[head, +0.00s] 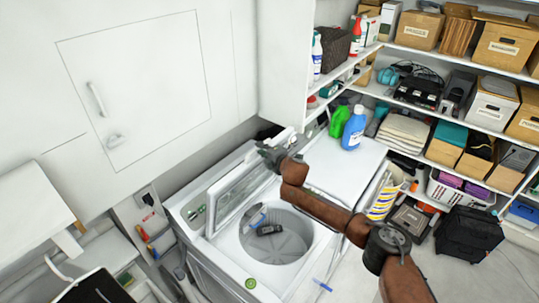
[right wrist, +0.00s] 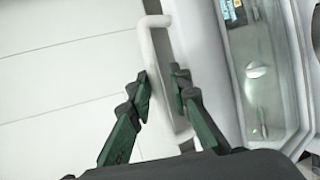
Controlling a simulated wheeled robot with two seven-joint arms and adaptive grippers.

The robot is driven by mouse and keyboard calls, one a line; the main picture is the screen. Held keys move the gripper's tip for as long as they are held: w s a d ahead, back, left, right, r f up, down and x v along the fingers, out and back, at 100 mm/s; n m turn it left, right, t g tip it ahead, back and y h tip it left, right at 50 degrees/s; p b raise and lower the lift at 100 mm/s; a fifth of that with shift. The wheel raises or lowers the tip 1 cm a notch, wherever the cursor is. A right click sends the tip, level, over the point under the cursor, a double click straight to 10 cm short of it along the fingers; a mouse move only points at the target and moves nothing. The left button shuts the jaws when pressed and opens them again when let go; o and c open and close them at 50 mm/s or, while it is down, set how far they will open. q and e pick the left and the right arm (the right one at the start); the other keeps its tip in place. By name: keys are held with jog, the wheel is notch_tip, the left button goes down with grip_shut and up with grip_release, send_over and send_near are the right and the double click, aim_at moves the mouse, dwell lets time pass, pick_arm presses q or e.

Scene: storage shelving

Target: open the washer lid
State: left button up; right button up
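The washer (head: 235,267) stands in the middle of the head view with its white lid (head: 222,208) raised, leaning up towards the wall. The round drum opening (head: 283,245) is uncovered, with a dark object (head: 268,229) inside. My right gripper (head: 268,154) is at the lid's upper far corner. My left gripper is not in view.
A second white machine (head: 342,172) stands to the right, with green (head: 339,121) and blue (head: 354,129) bottles on it. A white cabinet (head: 140,90) covers the wall behind. Shelves with boxes (head: 505,45) fill the right side. My right arm crosses above the washer's right side.

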jog(key=v, duration=1.1)
jog(key=shift+w, duration=0.1)
